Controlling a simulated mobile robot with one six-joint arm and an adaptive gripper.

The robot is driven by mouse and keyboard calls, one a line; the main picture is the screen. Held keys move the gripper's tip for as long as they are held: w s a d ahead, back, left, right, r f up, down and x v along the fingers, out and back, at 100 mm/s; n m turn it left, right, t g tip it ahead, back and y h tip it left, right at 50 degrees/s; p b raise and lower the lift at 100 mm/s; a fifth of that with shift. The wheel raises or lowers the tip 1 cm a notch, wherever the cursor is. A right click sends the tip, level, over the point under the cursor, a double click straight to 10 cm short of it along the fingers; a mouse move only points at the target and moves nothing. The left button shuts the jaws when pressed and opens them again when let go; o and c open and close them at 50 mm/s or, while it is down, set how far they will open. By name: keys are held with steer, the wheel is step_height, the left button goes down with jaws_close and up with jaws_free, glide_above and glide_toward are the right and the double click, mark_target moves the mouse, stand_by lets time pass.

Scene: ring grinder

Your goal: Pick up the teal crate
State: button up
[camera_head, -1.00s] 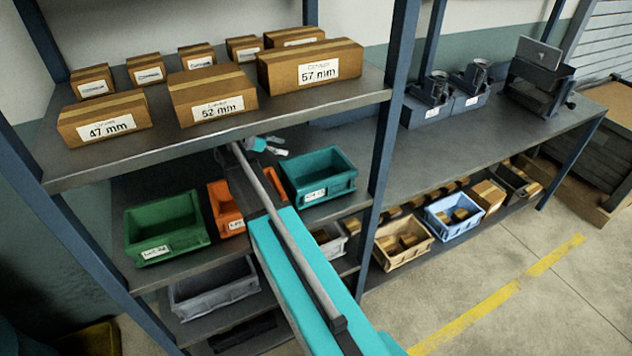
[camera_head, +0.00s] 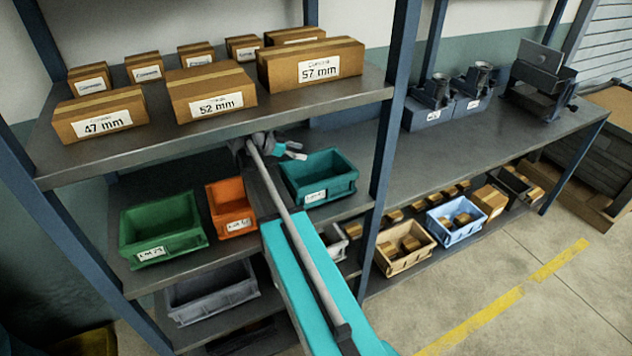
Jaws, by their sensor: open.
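The teal crate (camera_head: 322,184) stands upright on the middle shelf, at the right end of a row of crates, with a white label on its front. It looks empty. My gripper (camera_head: 294,152) is open, above and just behind the crate's back left corner, under the upper shelf. Its fingers point to the right. It appears apart from the crate and holds nothing. My arm reaches in from the lower right and passes just left of the crate.
An orange crate (camera_head: 231,210) and a green crate (camera_head: 160,230) stand left of my arm on the same shelf. The upper shelf (camera_head: 215,137) with cardboard boxes lies close above my gripper. A blue post (camera_head: 382,150) stands right of the teal crate.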

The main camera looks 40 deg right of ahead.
mark_target(311, 153)
steer(key=shift+b+x, duration=0.85)
steer(key=shift+x, duration=1.4)
jaws_close()
